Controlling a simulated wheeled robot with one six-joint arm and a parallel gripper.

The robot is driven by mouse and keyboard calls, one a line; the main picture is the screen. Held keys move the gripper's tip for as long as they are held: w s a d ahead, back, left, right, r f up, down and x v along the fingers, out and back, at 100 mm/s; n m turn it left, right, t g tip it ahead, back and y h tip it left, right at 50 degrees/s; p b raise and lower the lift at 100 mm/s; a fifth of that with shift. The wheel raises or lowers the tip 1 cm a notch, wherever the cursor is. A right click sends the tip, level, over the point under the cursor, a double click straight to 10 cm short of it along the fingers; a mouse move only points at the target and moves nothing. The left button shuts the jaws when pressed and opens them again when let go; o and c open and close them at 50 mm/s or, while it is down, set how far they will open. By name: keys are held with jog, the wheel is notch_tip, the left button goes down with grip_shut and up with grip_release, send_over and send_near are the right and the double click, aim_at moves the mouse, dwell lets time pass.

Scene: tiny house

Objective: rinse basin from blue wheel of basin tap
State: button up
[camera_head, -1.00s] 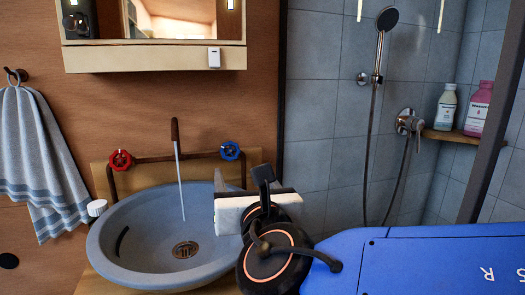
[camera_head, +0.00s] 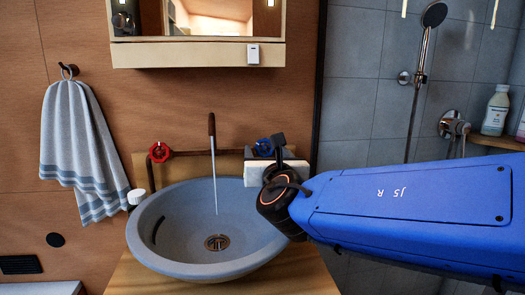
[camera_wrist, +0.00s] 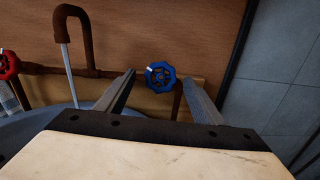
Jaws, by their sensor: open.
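The blue wheel (camera_wrist: 160,76) sits on the right of the brown tap pipe in the wrist view; in the head view it is mostly hidden behind my gripper. My gripper (camera_wrist: 160,85) is open, with one finger on each side of the blue wheel as seen from the wrist, and its distance from the wheel is hard to judge. The red wheel (camera_head: 159,152) is on the left of the pipe. The spout (camera_head: 212,125) runs a thin stream of water (camera_head: 215,185) into the grey basin (camera_head: 180,255), near its drain (camera_head: 216,243).
A towel (camera_head: 78,140) hangs at the left.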

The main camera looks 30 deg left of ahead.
aim_at(263, 148)
jog(key=shift+x, duration=1.45)
jog(key=c, duration=1)
jog(key=shift+c, duration=0.2)
jog(key=shift+m, duration=0.3)
jog(key=m+h, duration=0.1)
jog(key=m, duration=0.2)
jog(key=m+t+h, duration=0.1)
jog(key=m+h, duration=0.1)
jog(key=m, duration=0.2)
jog(key=shift+s+a+t+h, duration=0.1)
jog(key=shift+a+t+h, duration=0.05)
jog(key=shift+t+h, duration=0.15)
jog(key=m+h, duration=0.1)
jog(key=m, duration=0.2)
jog(key=m+h, duration=0.2)
jog(key=m, duration=0.2)
jog(key=shift+a+r, duration=0.1)
jog(key=shift+r, duration=0.05)
jog(key=shift+g, duration=0.4)
